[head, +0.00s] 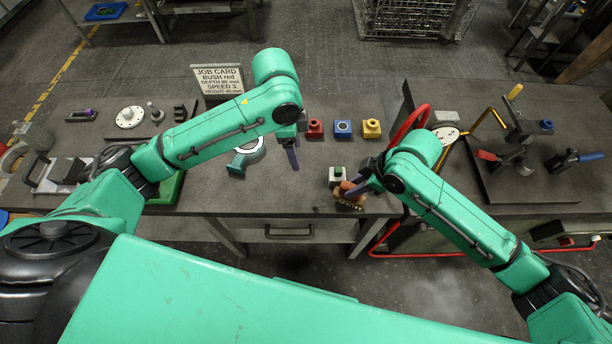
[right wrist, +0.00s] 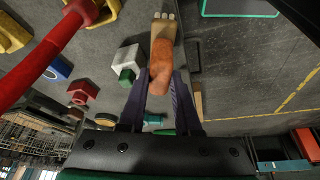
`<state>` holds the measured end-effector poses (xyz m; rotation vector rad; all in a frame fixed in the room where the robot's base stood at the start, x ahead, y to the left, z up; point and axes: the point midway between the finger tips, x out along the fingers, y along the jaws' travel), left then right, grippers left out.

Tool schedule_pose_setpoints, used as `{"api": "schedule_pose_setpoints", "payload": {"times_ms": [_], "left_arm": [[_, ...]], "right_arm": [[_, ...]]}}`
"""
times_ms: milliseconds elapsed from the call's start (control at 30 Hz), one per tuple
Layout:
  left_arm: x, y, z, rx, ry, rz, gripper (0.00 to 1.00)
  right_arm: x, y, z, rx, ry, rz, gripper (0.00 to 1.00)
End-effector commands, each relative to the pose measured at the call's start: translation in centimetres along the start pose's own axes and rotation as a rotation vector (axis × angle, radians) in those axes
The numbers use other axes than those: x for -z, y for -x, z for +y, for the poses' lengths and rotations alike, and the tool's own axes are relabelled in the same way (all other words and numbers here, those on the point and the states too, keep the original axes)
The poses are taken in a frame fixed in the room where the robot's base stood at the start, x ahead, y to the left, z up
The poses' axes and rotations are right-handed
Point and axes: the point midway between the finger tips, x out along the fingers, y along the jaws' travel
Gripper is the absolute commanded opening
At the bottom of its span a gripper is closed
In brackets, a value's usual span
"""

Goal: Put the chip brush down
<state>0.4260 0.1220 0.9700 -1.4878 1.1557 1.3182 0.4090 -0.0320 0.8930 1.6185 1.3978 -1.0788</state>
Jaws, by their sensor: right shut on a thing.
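The chip brush (head: 346,200) is at the front edge of the bench, right of centre in the head view. It has a rounded orange-brown part and a tan end with pale tips. In the right wrist view the brush (right wrist: 161,62) stretches out between the dark purple fingers. My right gripper (head: 360,187) is shut on it. I cannot tell whether the brush touches the bench top. My left gripper (head: 292,155) points down over the bench, left of the brush; its fingers overlap, so its opening is unclear.
A white block with a green top (head: 337,174) stands just behind the brush. Red (head: 314,128), blue (head: 343,129) and yellow (head: 371,128) blocks stand in a row farther back. A round teal-handled tool (head: 246,157) lies left.

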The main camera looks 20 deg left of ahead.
Motion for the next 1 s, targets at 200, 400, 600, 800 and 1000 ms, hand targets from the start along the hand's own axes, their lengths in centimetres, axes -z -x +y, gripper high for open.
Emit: {"api": "schedule_pose_setpoints", "payload": {"times_ms": [200, 400, 600, 800, 1000], "left_arm": [[0.0, 0.0, 0.0, 0.000, 0.000, 0.000, 0.70], [0.0, 0.0, 0.0, 0.000, 0.000, 0.000, 0.70], [0.0, 0.0, 0.0, 0.000, 0.000, 0.000, 0.70], [0.0, 0.0, 0.0, 0.000, 0.000, 0.000, 0.70], [0.0, 0.0, 0.0, 0.000, 0.000, 0.000, 0.70]], "right_arm": [[7.0, -2.7, 0.0, 0.000, 0.004, 0.004, 0.00], [10.1, -4.1, 0.0, 0.000, 0.003, 0.002, 0.00], [12.3, -6.2, 0.0, 0.002, -0.002, -0.003, 0.00], [12.1, -6.6, 0.0, 0.000, 0.002, 0.002, 0.00], [12.0, -6.8, 0.0, 0.001, 0.001, 0.000, 0.51]]}}
